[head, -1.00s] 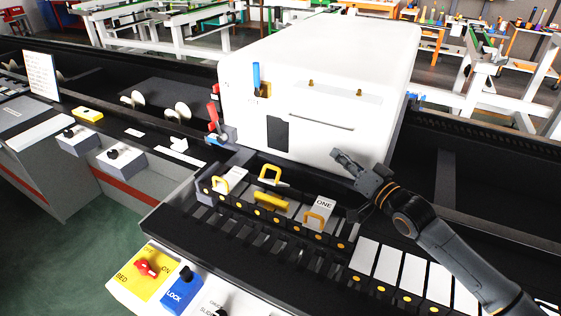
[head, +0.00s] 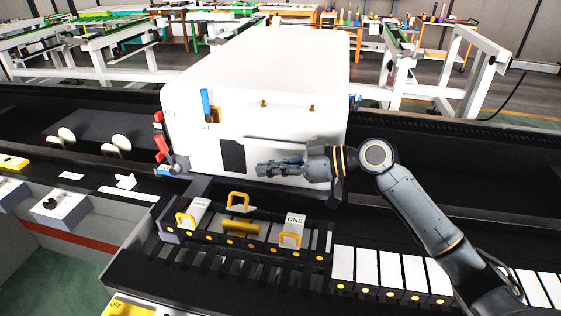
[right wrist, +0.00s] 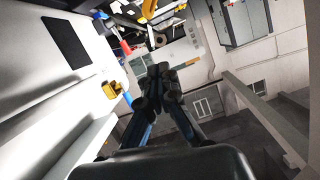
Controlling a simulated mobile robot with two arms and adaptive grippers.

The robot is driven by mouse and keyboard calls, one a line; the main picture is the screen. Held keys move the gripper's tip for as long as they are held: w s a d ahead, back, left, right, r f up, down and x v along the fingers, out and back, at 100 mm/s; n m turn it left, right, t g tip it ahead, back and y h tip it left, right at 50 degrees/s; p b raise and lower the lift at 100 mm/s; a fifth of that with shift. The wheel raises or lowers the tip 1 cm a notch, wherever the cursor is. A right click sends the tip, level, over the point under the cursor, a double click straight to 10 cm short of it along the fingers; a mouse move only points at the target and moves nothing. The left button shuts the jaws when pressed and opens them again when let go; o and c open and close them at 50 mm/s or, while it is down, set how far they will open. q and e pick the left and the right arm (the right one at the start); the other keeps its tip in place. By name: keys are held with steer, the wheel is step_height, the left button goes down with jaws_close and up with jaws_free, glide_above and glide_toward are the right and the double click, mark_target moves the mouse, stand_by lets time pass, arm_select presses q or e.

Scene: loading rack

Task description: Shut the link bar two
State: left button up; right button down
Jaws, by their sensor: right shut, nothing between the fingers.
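The rack front holds a row of link bars. The bar labelled ONE (head: 294,221) is at the right of the group, with a yellow handle at its front. Another labelled bar (head: 198,209) is at the left, its label too small to read. Between them a yellow handle (head: 239,197) stands farther back and higher, behind a yellow cylinder (head: 241,229); this middle bar seems swung back, and no label on it is readable. My right gripper (head: 262,170) is shut and empty, above and behind the bars, before the white housing. It also shows shut in the right wrist view (right wrist: 161,72). My left gripper is out of view.
The large white housing (head: 255,85) stands close behind the gripper, with a blue lever (head: 206,104) on its top left. Red-handled levers (head: 162,149) are at its left corner. White plates (head: 390,268) line the rack to the right.

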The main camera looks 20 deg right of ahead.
mark_target(251, 209)
steer(key=a+f+p, duration=0.1)
steer(key=w+a+f+p, duration=0.1)
steer(key=a, duration=0.1)
steer(key=w+a+f+p, duration=0.1)
steer(key=f, duration=0.1)
steer(key=shift+a, duration=0.2)
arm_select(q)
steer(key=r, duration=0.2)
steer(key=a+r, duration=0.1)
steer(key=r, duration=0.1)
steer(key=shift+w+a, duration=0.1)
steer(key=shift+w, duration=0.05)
arm_select(e)
steer(key=shift+f, duration=0.65)
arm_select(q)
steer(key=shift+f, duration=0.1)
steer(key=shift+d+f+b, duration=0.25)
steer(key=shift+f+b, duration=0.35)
arm_select(e)
steer(key=shift+s+a+f+n, duration=0.15)
steer(key=shift+s+f+n, duration=0.05)
steer(key=shift+s+n, duration=0.15)
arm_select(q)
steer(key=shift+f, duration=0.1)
